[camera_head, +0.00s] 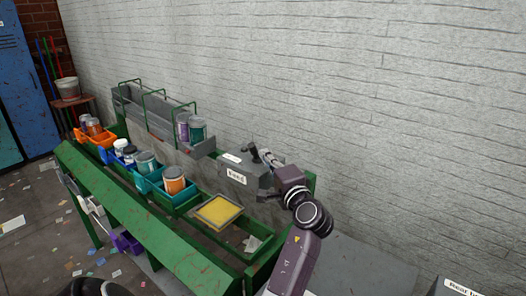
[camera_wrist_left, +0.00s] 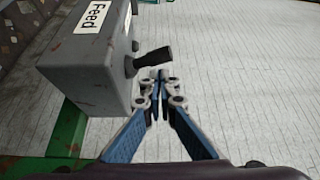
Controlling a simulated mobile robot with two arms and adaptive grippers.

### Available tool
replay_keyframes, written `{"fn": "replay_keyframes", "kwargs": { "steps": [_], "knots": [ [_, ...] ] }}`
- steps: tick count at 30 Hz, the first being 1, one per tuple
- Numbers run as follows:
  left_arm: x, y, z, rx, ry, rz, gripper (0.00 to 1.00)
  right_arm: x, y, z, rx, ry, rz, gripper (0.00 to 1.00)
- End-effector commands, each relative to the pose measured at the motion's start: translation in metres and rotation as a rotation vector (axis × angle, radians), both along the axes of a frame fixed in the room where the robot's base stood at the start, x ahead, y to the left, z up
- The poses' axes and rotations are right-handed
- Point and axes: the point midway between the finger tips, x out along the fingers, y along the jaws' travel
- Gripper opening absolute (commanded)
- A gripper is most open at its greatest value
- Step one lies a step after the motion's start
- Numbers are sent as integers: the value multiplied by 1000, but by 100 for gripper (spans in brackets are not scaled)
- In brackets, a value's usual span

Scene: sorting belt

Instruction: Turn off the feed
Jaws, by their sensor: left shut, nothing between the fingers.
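The grey feed box (camera_head: 240,178) with a white "Feed" label stands at the right end of the green belt frame, near the wall. Its black switch lever (camera_head: 253,152) sticks up from the top. In the left wrist view the box (camera_wrist_left: 75,75) fills the upper left, and the lever (camera_wrist_left: 155,58) points right from it. My left gripper (camera_head: 268,158) is shut and empty beside the lever. In the wrist view its fingertips (camera_wrist_left: 158,76) are close together right by the lever's end; I cannot tell whether they touch it. My right gripper is not in view.
Orange (camera_head: 97,137), blue and teal bins (camera_head: 160,186) with cans line the green belt frame (camera_head: 150,225). A yellow-topped tray (camera_head: 217,212) sits near its right end. Purple and teal cans (camera_head: 197,129) stand on the grey rack. A white brick wall (camera_head: 350,90) is behind.

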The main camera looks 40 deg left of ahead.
Motion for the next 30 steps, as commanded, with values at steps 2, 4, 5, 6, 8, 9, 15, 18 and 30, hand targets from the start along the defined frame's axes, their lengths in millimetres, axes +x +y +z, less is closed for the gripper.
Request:
{"fn": "replay_keyframes", "kwargs": {
  "steps": [2,4,5,6,8,9,15,18,30],
  "knots": [
    [-5,-13,-1,-1,0,-2,0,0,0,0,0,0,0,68],
    [-8,-22,-1,0,-1,-4,0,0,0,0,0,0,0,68],
    [-9,-25,-1,1,-1,-4,0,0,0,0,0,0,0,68],
    [-10,-28,-1,1,-1,-4,0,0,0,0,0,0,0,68],
    [-11,-32,-1,1,-2,-5,0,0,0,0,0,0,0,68],
    [-12,-33,-1,1,-3,-5,0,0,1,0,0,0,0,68],
    [-12,-34,0,2,-3,-6,0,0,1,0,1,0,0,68],
    [-12,-34,0,2,-3,-6,0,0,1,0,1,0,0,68],
    [-12,-34,14,3,-4,-7,0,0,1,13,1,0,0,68]
  ]
}}
